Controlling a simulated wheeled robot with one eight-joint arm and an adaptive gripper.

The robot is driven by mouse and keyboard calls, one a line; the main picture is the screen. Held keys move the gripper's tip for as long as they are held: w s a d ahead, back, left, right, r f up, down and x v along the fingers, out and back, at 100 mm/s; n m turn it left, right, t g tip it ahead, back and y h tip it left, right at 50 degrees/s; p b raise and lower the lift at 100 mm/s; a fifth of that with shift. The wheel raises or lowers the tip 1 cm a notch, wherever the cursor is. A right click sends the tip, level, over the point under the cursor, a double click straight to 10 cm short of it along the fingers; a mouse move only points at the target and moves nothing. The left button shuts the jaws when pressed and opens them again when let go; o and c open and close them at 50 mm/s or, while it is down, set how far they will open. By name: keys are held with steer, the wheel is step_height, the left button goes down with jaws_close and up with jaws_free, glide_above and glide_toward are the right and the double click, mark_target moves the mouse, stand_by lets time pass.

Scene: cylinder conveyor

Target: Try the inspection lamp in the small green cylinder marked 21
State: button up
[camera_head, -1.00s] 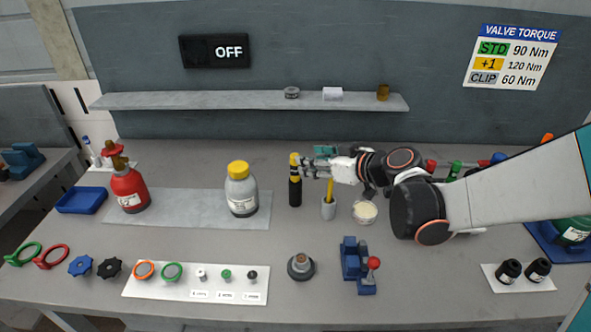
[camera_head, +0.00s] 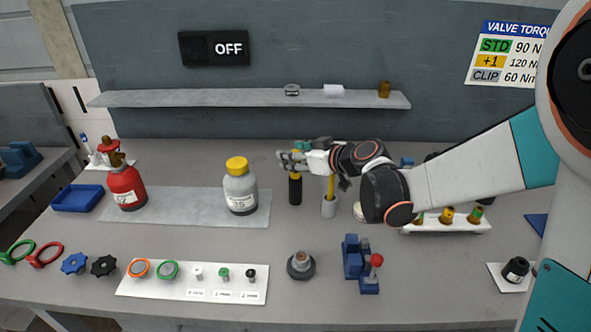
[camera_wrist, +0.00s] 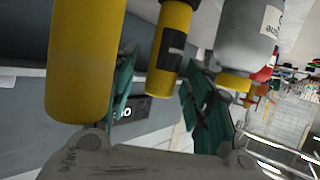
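The likely inspection lamp, a slim black and yellow cylinder (camera_head: 295,190), stands upright on the bench. My gripper (camera_head: 291,159) is at its top and covers part of it in the head view. In the wrist view, which looks upside down, a yellow tube with a black mark (camera_wrist: 170,48) hangs between and beyond my two teal fingers (camera_wrist: 163,102). The fingers are apart, with no clear contact. The green cylinder marked 21 is not visible now. Only an edge of its blue tray (camera_head: 537,224) shows, right of my arm.
A grey yellow-capped bottle (camera_head: 240,190) and a red cylinder (camera_head: 126,190) stand left. A blue clamp (camera_head: 355,262) is in front. The wall display (camera_head: 214,48) reads OFF.

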jaws_close()
steer(key=shift+r, duration=0.15)
